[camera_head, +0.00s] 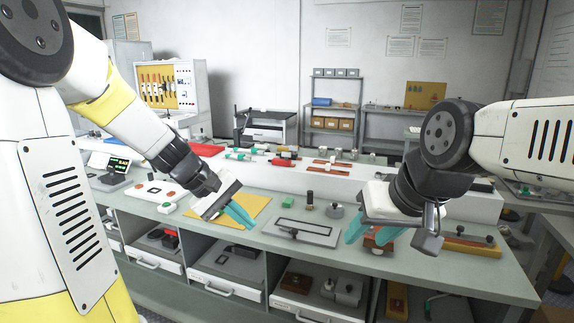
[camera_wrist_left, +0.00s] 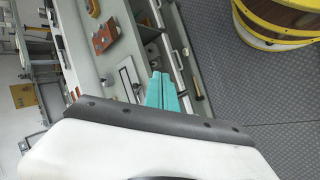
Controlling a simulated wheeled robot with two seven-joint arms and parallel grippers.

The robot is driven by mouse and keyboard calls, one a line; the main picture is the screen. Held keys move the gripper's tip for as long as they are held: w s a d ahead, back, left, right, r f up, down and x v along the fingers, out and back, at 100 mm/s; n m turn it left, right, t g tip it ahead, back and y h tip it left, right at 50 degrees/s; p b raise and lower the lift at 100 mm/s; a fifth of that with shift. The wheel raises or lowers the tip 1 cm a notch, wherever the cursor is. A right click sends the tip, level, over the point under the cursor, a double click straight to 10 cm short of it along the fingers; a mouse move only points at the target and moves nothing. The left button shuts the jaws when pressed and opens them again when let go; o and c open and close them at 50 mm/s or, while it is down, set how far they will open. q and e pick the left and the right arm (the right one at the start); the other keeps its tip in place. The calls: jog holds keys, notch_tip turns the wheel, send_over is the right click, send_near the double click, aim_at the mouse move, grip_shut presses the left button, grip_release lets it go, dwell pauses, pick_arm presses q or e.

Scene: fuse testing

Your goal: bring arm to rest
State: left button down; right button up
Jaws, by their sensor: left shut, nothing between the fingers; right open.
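My left gripper (camera_head: 238,215) has teal fingers pressed together with nothing between them. It hangs above the workbench, over the front side of a yellow mat (camera_head: 222,203). Its shut fingers also show in the left wrist view (camera_wrist_left: 159,92), with the bench and its drawers behind them. My right gripper (camera_head: 372,234) has its teal fingers apart, low over the right part of the bench. A brown block (camera_head: 378,243) shows just behind and between its fingers; whether they touch it I cannot tell.
The grey workbench (camera_head: 400,262) has open shelves and drawers below. Red and green fuse-like parts (camera_head: 283,162) lie on the raised white ledge behind. A small display (camera_head: 108,164) stands at left. Grey floor (camera_wrist_left: 240,115) is clear in front.

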pick_arm(q)
jog(key=s+a+r+m+t+y, duration=0.1)
jog(key=s+a+r+m+y, duration=0.1)
jog(key=s, duration=0.6)
jog(key=s+a+r+m+t+y, duration=0.2)
jog(key=s+r+m, duration=0.2)
jog(key=s, duration=0.4)
jog(key=shift+a+r+y, duration=0.15)
jog(key=shift+r+y, duration=0.15)
jog(key=shift+r, duration=0.25)
